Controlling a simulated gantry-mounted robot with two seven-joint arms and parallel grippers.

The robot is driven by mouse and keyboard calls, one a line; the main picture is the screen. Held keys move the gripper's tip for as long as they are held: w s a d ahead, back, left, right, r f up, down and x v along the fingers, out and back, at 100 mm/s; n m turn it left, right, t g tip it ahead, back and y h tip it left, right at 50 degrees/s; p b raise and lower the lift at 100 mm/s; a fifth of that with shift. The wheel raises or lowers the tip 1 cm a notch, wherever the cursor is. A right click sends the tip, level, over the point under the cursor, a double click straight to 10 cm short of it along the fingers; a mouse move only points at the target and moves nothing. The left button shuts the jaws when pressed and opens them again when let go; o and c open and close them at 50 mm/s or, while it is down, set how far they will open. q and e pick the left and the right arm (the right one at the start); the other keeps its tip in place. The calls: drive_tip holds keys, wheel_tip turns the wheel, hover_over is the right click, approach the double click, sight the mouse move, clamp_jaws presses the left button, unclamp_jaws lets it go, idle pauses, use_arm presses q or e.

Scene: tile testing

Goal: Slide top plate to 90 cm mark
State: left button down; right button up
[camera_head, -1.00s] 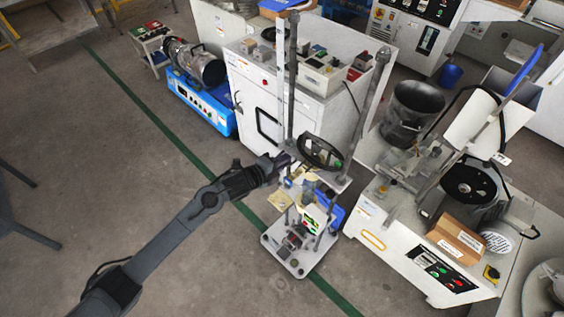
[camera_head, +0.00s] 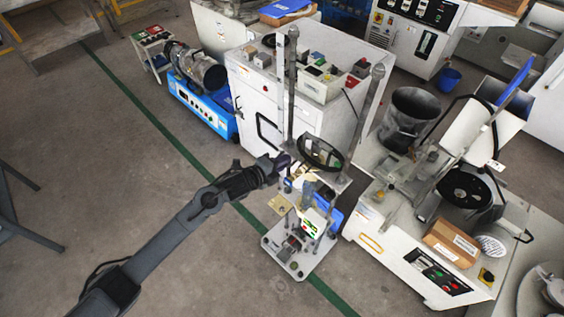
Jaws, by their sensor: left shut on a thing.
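A tall test stand has a white base plate (camera_head: 289,262) on the floor and two upright grey posts. The top plate (camera_head: 340,181) sits partway up the posts, with a black handwheel (camera_head: 321,153) above it. My left gripper (camera_head: 284,163) is at the left side of the stand, at the height of the top plate, and is shut on a part there. The fingertips are small and partly lost against the stand. Marks on the posts are too small to read. My right gripper is not in view.
A white cabinet (camera_head: 252,103) with small devices on top stands right behind the stand. A white machine bench (camera_head: 372,238) is close on the right. A blue machine (camera_head: 203,112) stands at the back left.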

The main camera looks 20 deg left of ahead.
use_arm(q)
drive_tip(key=shift+r+p, duration=2.35)
drive_tip(key=shift+r, duration=0.65)
drive_tip(key=shift+r+p, duration=0.1)
drive_tip(key=shift+p, duration=0.25)
drive_tip(key=shift+r+p, duration=0.45)
drive_tip(key=shift+r, duration=0.05)
wheel_tip(320, 180, up, 5)
drive_tip(key=p, duration=0.4)
drive_tip(key=shift+f, duration=0.1)
